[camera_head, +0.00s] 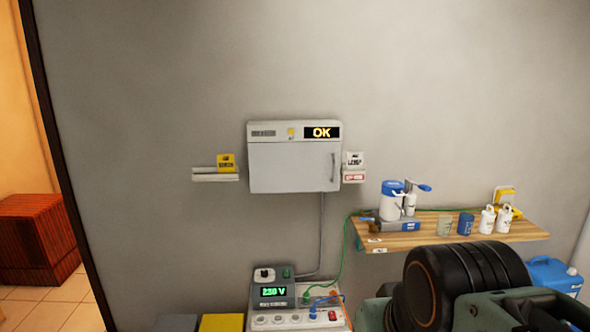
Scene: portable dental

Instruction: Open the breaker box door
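The breaker box (260,131) is a light grey cabinet on the wall near the middle of the head view. Its door (288,168) is shut flat against the front. A slim vertical handle (334,167) is on the door's right side. A display on the box's upper strip reads "OK" (321,132). Part of my arm, black and grey-green, shows at the lower right, well below and right of the box. My gripper's fingers are not visible.
Small labelled cards flank the box: a yellow one (226,163) above a white ledge on the left, a white one (353,159) on the right. A wooden shelf (400,241) with bottles and cups is lower right. A 230 V unit (273,292) stands below. The wall before the door looks clear.

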